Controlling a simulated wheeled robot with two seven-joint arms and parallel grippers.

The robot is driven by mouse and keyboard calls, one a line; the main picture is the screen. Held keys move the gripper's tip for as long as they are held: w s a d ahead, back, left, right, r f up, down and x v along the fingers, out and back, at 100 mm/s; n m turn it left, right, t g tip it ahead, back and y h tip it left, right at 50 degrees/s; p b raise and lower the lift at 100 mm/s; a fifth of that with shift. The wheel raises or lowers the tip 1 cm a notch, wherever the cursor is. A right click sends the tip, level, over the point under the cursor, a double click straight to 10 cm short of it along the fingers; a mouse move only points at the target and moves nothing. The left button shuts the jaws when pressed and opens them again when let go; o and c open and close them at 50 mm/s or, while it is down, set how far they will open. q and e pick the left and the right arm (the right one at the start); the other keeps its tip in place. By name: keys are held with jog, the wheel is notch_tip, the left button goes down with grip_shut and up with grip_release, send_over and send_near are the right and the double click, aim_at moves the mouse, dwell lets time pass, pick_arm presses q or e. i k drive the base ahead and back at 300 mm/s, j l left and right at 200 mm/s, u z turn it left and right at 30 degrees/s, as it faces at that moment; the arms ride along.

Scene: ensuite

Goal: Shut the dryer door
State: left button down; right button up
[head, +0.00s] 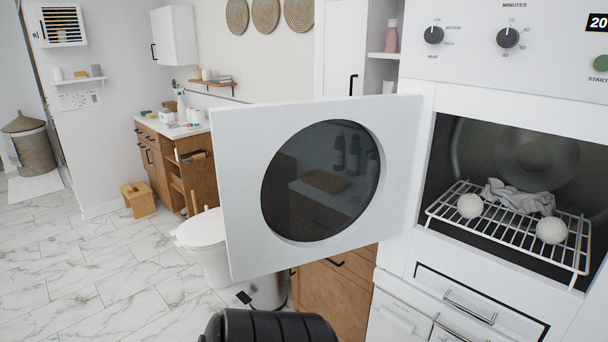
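The dryer door (240,200) is a white square panel with a round dark window (320,180). It stands wide open, swung out to the left of the dryer opening, with its right edge by the dryer's white front frame (424,150). The dark dryer drum (465,155) is exposed on the right. Inside it, a white wire rack (520,235) holds two white balls (470,206) and a crumpled grey cloth (518,197). Neither of my grippers shows in the head view.
A control panel with knobs (508,38) is above the opening, and a drawer with a metal handle (470,307) is below it. Behind the door are a toilet (203,232) and wooden cabinets (155,168). The marble floor (80,265) at left is mostly clear.

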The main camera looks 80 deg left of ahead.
aim_at(299, 182)
jog(key=k+j, duration=0.1)
jog(key=j, duration=0.4)
jog(key=k+j, duration=0.1)
jog(key=j, duration=0.35)
jog(key=k+j, duration=0.15)
jog(key=j, duration=0.35)
jog(key=k+j, duration=0.1)
jog(key=j, duration=0.4)
jog(key=k+j, duration=0.1)
jog(key=j, duration=0.35)
jog(key=k+j+u, duration=0.1)
jog(key=j, duration=0.4)
jog(key=k+j, duration=0.1)
jog(key=j, duration=0.4)
